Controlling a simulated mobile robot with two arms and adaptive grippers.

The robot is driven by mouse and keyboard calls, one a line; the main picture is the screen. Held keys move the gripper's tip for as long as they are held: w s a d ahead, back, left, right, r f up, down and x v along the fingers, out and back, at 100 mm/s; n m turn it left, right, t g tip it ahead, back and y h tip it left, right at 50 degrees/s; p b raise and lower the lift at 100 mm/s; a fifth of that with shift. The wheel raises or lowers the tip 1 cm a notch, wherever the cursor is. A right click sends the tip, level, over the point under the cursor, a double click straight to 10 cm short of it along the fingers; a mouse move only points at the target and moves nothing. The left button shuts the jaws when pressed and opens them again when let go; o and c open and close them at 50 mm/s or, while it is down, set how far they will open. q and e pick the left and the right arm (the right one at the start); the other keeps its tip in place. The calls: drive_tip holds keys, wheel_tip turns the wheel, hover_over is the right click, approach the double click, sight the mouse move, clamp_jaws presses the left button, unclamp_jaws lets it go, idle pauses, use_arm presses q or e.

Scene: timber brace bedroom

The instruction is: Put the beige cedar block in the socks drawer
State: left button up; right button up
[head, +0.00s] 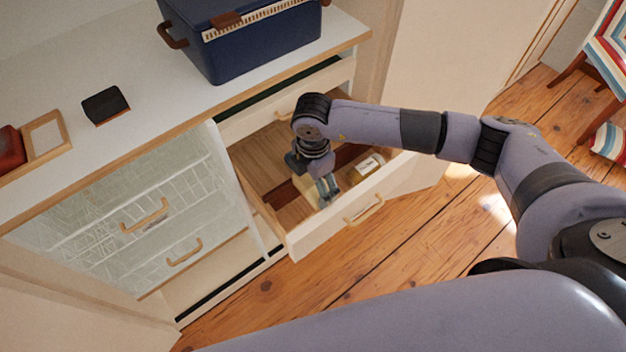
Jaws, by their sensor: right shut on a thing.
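An open drawer (262,159) with a wooden floor and pale front sticks out of the white cabinet, below the top at the right. My right gripper (328,190) reaches down into this drawer, close behind its front panel. It is shut on the beige cedar block, which is mostly hidden by the fingers. I cannot tell whether the block touches the drawer floor. My left gripper is out of view.
A pale labelled thing (367,167) lies in the drawer, right of my gripper. Glass-fronted wire drawers (130,215) are at left. On the cabinet top stand a blue box (245,45), a small black box (105,105) and a wooden frame (46,136). The wood floor (400,240) in front is clear.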

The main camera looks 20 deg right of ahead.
sight(313, 190)
drive_tip(key=shift+f+b, duration=1.1)
drive_tip(key=shift+f, duration=0.55)
drive_tip(key=shift+s+f+b, duration=0.35)
drive_tip(key=shift+f+b, duration=0.1)
drive_tip(key=shift+f, duration=0.2)
drive_tip(key=shift+s+f+b, duration=0.1)
drive_tip(key=shift+f+b, duration=0.25)
drive_tip(key=shift+f, duration=0.15)
drive_tip(key=c, duration=0.4)
drive_tip(key=shift+o, duration=0.4)
drive_tip(key=shift+f+b, duration=0.45)
drive_tip(key=shift+f, duration=0.15)
drive_tip(key=shift+d, duration=0.1)
drive_tip(key=o, duration=1.5)
drive_tip(key=shift+o, duration=0.2)
drive_tip(key=shift+r, duration=0.1)
drive_tip(key=r, duration=1.3)
drive_tip(key=shift+w+a+r, duration=0.2)
drive_tip(key=shift+w+r, duration=0.05)
drive_tip(key=shift+w, duration=0.15)
